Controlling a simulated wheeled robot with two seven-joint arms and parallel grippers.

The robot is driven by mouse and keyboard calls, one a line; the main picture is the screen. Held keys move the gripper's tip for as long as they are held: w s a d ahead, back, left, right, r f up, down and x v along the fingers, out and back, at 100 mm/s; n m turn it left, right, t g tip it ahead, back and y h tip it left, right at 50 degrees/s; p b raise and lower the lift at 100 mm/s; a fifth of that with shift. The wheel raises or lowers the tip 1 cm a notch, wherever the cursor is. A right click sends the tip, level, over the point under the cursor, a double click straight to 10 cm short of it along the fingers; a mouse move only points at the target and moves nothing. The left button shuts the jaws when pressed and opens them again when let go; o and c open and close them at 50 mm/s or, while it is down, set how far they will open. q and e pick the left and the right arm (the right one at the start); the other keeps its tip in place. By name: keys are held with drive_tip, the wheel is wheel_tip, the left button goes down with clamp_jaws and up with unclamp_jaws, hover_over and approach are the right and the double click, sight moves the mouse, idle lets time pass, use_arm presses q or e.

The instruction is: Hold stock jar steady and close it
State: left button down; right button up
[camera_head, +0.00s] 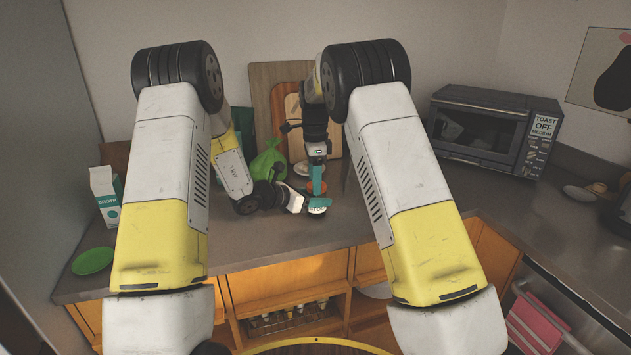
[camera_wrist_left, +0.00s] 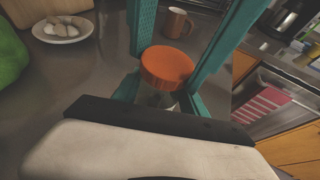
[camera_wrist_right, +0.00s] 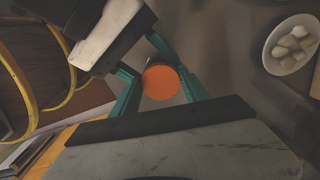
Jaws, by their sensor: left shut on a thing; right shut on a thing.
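The stock jar (camera_head: 318,210) stands on the grey counter in the head view, mostly hidden by my grippers. Its clear body (camera_wrist_left: 158,98) shows in the left wrist view under an orange lid (camera_wrist_left: 167,64). The lid sits level on the jar's top; whether it is fully tight I cannot tell. My left gripper (camera_head: 308,205) comes in from the left, low, and is shut on the jar's body. My right gripper (camera_head: 317,184) points down from above and is shut on the lid. In the right wrist view the orange lid (camera_wrist_right: 160,82) lies between the teal fingers.
A green bag (camera_head: 268,161) and cutting boards (camera_head: 265,80) are behind the jar. A broth carton (camera_head: 106,194) and green plate (camera_head: 92,261) are at left, a toaster oven (camera_head: 490,130) at right. A brown mug (camera_wrist_left: 178,22) and a dish of egg-like things (camera_wrist_right: 272,60) are nearby.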

drive_tip(key=m, duration=0.7)
drive_tip(key=shift+w+m, duration=0.2)
drive_tip(key=shift+m, duration=0.2)
drive_tip(key=m, duration=0.4)
drive_tip(key=shift+m, duration=0.3)
drive_tip(key=m, duration=0.3)
drive_tip(key=shift+w+d+m, duration=0.1)
drive_tip(key=shift+d+m, duration=0.05)
drive_tip(key=shift+m, duration=0.25)
drive_tip(key=o, duration=1.3)
drive_tip(key=shift+r, duration=2.2)
